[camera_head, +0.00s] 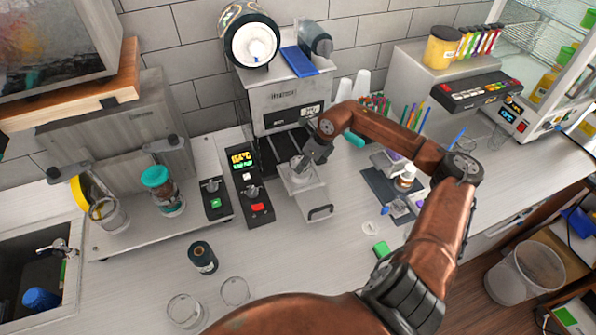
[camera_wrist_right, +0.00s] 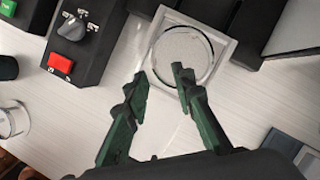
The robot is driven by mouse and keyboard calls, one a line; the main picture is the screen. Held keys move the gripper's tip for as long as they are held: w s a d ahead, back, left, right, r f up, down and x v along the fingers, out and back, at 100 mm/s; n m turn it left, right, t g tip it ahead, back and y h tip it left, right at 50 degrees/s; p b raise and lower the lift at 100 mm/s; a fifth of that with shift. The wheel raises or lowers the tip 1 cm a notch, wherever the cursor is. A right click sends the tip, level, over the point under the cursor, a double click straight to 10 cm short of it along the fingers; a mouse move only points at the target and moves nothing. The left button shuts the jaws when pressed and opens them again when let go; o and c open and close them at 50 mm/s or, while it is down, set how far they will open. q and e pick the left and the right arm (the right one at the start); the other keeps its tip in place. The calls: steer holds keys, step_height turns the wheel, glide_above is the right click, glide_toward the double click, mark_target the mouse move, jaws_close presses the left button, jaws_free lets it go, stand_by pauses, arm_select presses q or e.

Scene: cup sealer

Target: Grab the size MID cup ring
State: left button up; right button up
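A clear round ring (camera_wrist_right: 182,56) lies in a pale square holder (camera_wrist_right: 226,45) in the right wrist view. In the head view this holder (camera_head: 306,185) is on the pulled-out front part of the sealing machine (camera_head: 285,105). No size mark is readable on the ring. My right gripper (camera_wrist_right: 160,76) is open, its two green-black fingertips apart at the ring's near edge. I cannot tell whether they touch it. The right gripper (camera_head: 309,160) also shows over the holder in the head view, hiding part of the ring. My left gripper is not in view.
A control box (camera_head: 248,190) stands just left of the holder. A dark bottle (camera_head: 202,257) and clear cups (camera_head: 185,309) stand on the front counter. A small pale ring (camera_head: 370,229) lies on the right.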

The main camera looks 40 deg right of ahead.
mark_target(307, 177)
steer(key=shift+w+a+f, duration=0.2)
steer(key=shift+a+f, duration=0.05)
steer(key=shift+f, duration=0.05)
steer(key=p+x, duration=0.1)
steer(key=x, duration=0.2)
steer(key=shift+w+a+f+p, duration=0.15)
steer(key=shift+a+p, duration=0.1)
steer(key=shift+p, duration=0.15)
steer(key=shift+w+f, duration=0.15)
steer(key=shift+f, duration=0.3)
jaws_close()
steer(key=shift+r, duration=0.1)
